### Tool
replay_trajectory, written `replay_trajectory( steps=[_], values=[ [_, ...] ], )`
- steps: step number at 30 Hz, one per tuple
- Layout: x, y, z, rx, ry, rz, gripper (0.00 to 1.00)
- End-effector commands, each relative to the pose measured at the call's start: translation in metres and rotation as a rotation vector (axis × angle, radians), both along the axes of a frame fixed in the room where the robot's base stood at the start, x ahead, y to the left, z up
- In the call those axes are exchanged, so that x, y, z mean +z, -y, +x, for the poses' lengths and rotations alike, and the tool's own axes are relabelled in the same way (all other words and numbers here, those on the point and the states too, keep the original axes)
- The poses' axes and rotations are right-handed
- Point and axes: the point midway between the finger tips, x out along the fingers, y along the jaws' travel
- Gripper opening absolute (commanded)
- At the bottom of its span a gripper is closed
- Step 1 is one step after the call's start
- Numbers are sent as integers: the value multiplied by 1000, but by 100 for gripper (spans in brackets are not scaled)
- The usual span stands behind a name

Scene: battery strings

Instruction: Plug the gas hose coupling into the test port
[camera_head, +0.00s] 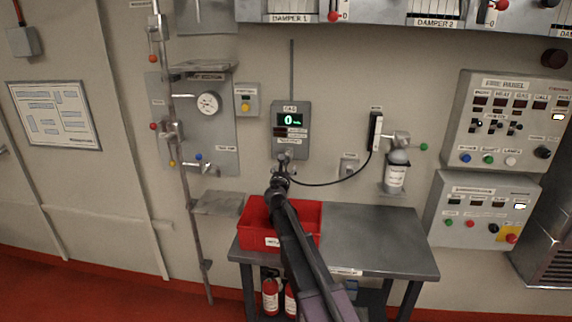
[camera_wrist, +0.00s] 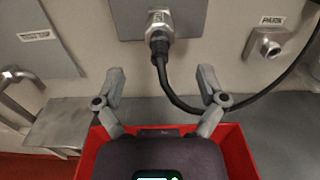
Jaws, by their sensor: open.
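The grey gas detector box (camera_head: 290,120) hangs on the wall with a lit display reading 0. Its metal test port (camera_wrist: 160,22) sticks out at the underside, at top centre of the wrist view. The black hose coupling (camera_wrist: 159,43) sits at the port's end with no gap visible; how deep it sits I cannot tell. The black hose (camera_wrist: 180,104) hangs from it and curves right. My gripper (camera_wrist: 161,78) is open, its fingers apart on either side of the hose, below the coupling and touching neither. In the head view my gripper (camera_head: 281,172) is just below the detector.
An empty-looking park fitting (camera_wrist: 268,45) is on the wall to the right. A red bin (camera_head: 256,213) stands on the grey table (camera_head: 375,240) under my arm. A gas cylinder (camera_head: 396,175) hangs to the right. Pipes and a gauge panel (camera_head: 205,125) are left.

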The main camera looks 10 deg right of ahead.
Motion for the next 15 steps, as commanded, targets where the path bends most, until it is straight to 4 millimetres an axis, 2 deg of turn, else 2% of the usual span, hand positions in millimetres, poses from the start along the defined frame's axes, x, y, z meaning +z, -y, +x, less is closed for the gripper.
replay_trajectory(
  steps=[1,6,15],
  values=[
    [0,-3,-12,1,0,0,91],
    [0,-9,-30,1,0,0,91],
    [0,-12,-40,0,-1,0,91]
  ],
)
